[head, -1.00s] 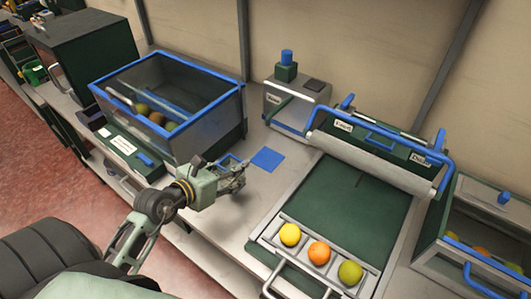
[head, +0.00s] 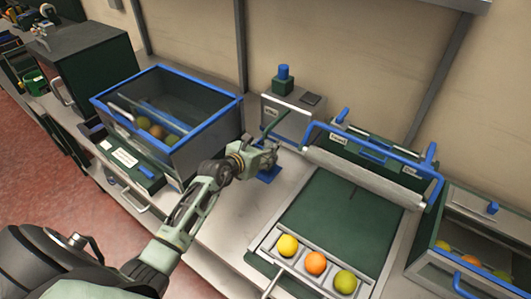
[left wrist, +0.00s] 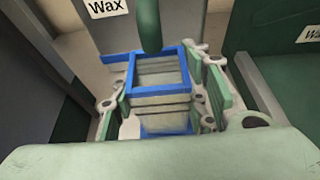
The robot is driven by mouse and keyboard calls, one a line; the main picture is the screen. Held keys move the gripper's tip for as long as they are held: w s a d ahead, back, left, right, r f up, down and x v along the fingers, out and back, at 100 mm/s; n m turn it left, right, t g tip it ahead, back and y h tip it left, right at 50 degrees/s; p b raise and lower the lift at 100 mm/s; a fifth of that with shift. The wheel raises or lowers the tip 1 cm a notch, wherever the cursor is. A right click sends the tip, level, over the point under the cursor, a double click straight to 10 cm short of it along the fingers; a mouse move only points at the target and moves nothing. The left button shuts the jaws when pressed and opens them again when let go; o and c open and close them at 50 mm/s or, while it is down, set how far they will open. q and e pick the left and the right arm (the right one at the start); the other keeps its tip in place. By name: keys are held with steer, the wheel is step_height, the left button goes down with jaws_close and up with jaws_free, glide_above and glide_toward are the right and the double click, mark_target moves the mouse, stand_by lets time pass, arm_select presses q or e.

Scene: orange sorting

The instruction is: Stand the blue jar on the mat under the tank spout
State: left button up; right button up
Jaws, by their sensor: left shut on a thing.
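The blue jar (left wrist: 160,108) has a square blue rim and pale, see-through walls. My left gripper (left wrist: 162,88) is shut on it, with green finger pads on its two sides, and the jar looks upright. In the head view the left gripper (head: 268,158) is over the blue mat (head: 270,173) and mostly hides the jar. The tank (head: 290,112), labelled Wax in the left wrist view, stands just behind. Its green spout (left wrist: 149,28) comes down at the jar's back rim. I cannot tell whether the jar's base touches the mat. My right gripper is not in view.
A blue-rimmed bin (head: 170,120) with fruit stands left of the gripper. To the right is a green sorting board (head: 335,215) with a roller, blue handles and three fruits in front. Another fruit bin (head: 440,262) is at far right. Bare counter (head: 225,215) lies in front.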

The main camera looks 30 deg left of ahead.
arm_select(q)
steer(key=shift+f, duration=1.15)
steer(key=shift+f, duration=0.1)
steer(key=o, duration=1.3)
steer(key=shift+s, duration=0.1)
steer(key=shift+s, duration=0.1)
steer(key=v, duration=1.2)
